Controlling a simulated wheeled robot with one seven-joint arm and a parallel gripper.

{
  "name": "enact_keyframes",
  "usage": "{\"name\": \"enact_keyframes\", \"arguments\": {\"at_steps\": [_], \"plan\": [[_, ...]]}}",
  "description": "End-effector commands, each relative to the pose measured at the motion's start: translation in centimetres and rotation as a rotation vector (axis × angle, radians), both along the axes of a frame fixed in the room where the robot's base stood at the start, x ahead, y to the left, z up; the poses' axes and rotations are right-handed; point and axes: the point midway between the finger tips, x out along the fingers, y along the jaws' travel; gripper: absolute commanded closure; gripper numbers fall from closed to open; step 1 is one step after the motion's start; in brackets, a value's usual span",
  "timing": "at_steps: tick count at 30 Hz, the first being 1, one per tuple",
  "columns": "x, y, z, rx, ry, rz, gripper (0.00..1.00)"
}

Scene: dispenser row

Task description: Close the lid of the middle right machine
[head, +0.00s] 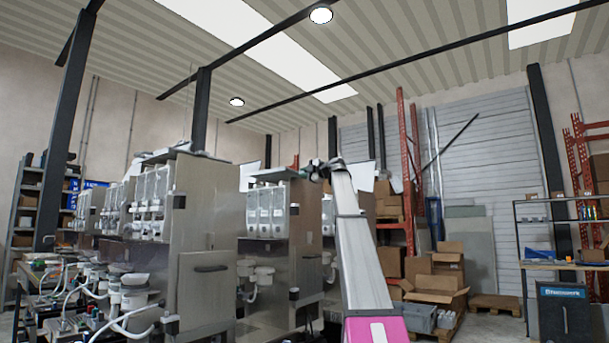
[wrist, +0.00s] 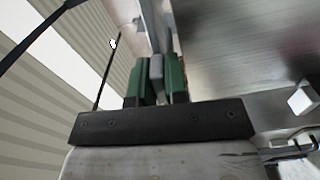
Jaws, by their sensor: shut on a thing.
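The steel machine (head: 305,215) in the middle, with clear canisters (head: 266,212) on its front, stands behind a nearer, larger machine. A pale lid (head: 272,174) shows along its top; its exact angle is hard to tell. My gripper (head: 312,168) is at the top right corner of this machine, small and dark in the head view. In the wrist view, the green fingers of my gripper (wrist: 156,82) are shut on a narrow grey part (wrist: 156,68), which seems to belong to the lid. Most of the lid is hidden there.
The nearer machine (head: 205,210) stands left, with a lidded top and a door handle. White pipes and fittings (head: 130,305) crowd the front left. Cardboard boxes (head: 437,285) on a pallet and a workbench (head: 560,264) are on the right. A steel panel (wrist: 245,50) fills the wrist view's right.

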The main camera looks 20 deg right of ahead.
Motion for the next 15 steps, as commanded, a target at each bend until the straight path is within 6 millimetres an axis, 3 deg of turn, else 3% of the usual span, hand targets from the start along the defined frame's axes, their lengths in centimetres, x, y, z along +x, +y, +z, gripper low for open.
{"name": "enact_keyframes", "arguments": {"at_steps": [1, 2, 3, 4, 15], "plan": [[-0.02, 0.01, -0.01, 0.002, 0.002, 0.001, 1.0], [-0.02, 0.01, -0.01, 0.003, 0.002, 0.002, 0.8], [-0.01, 0.02, 0.0, 0.003, 0.002, 0.002, 0.67], [-0.01, 0.02, -0.02, 0.003, 0.002, 0.002, 0.61], [-0.05, 0.03, -0.29, -0.001, 0.006, 0.003, 0.61]]}}
